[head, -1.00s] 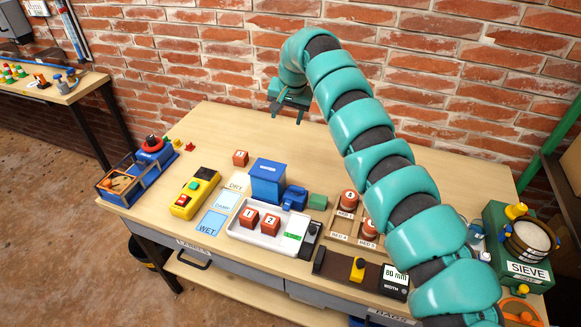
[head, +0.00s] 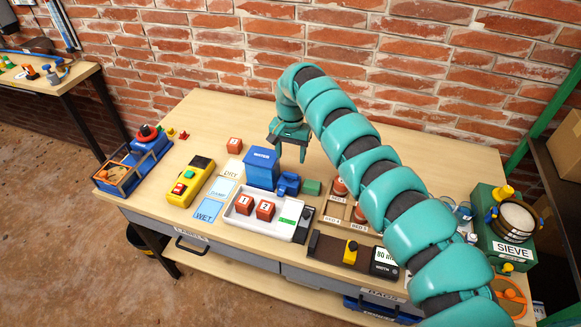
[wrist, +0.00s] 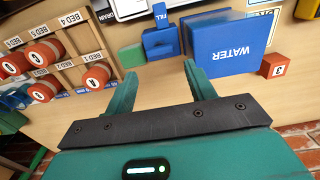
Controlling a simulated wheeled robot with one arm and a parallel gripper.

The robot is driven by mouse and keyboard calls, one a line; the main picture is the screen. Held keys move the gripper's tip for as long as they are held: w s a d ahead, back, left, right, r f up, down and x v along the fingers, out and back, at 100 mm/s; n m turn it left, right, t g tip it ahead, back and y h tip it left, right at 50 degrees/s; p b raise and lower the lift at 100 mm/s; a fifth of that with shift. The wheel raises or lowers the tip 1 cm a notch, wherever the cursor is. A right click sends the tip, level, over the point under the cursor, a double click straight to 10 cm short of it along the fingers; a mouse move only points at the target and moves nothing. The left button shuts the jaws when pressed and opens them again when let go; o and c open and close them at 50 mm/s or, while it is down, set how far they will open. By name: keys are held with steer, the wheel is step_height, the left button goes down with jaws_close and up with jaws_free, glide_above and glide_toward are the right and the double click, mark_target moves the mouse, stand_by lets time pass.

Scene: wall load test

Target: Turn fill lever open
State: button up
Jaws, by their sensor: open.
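The blue water tank (head: 262,168), marked WATER, stands on the bench and also fills the upper right of the wrist view (wrist: 222,42). A smaller blue valve block (head: 288,184) sits just right of it. In the wrist view this block (wrist: 161,43) has a blue upright part marked FILL (wrist: 160,16), which looks like the fill lever; its exact turn I cannot tell. My gripper (head: 290,152) is open and empty, above the bench behind the tank and block. In the wrist view its fingers (wrist: 160,82) point toward the block, apart from it.
A green block (head: 312,187) lies right of the valve block. A white tray (head: 282,231) with bricks 1 and 2 is in front. A wooden rack (wrist: 70,62) of red cylinders stands to the right in the head view. Brick 3 (head: 234,145) lies left of the tank.

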mark_target(291, 173)
step_height(291, 173, down, 8)
steer(key=shift+r+p, duration=0.15)
steer(key=shift+p, duration=0.5)
steer(key=c, duration=0.7)
